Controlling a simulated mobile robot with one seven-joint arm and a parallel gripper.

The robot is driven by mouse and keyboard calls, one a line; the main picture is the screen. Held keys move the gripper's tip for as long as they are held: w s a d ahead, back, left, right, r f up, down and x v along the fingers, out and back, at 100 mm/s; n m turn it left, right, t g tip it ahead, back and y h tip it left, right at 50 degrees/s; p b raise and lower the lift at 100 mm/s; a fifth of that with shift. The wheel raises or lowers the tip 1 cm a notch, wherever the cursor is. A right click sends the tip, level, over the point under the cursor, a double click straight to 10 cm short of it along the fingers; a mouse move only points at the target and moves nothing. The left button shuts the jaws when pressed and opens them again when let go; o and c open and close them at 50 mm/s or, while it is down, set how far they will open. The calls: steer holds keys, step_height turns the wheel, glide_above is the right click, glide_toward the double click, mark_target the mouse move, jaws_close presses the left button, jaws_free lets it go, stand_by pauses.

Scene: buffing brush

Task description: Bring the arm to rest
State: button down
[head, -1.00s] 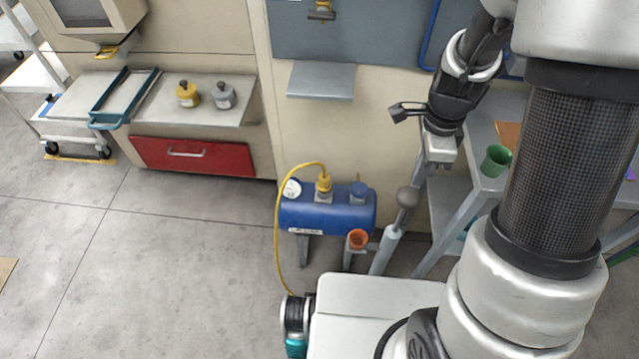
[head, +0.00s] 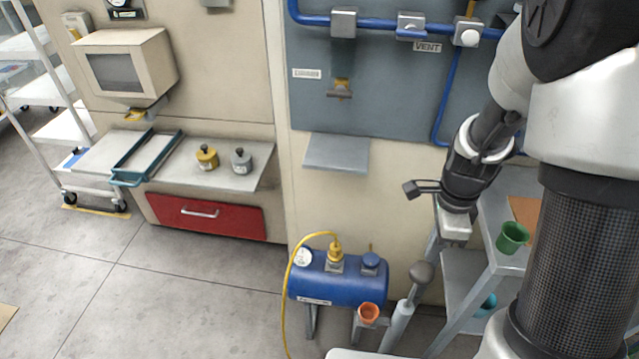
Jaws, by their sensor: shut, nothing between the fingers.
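My gripper (head: 456,230) hangs at the end of my raised arm, right of centre in the head view, pointing down. Its fingers look closed and nothing shows in them. It appears in front of the beige cabinet wall, above a grey rod with a rounded knob (head: 422,273). I cannot tell how far it is from either. No buffing brush can be made out.
A green cup (head: 511,238) sits on a grey shelf stand at right. A small grey ledge (head: 337,152) juts from the wall.

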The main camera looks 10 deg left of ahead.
steer(key=s+a+r+n+t, duration=0.1)
steer(key=s+r+n+t, duration=0.1)
steer(key=s+r+n, duration=0.35)
steer(key=s+r+n+t, duration=0.25)
steer(key=r+n, duration=0.35)
steer(key=r, duration=0.4)
steer(key=s+a+r+n+t, duration=0.1)
steer(key=s+r+n, duration=0.45)
steer(key=r, duration=0.25)
step_height(320, 180, up, 14)
steer(key=n+p, duration=0.1)
steer(key=p, duration=1.2)
steer(key=shift+w+p, duration=0.35)
steer(key=shift+p, duration=0.05)
steer(key=shift+f, duration=0.15)
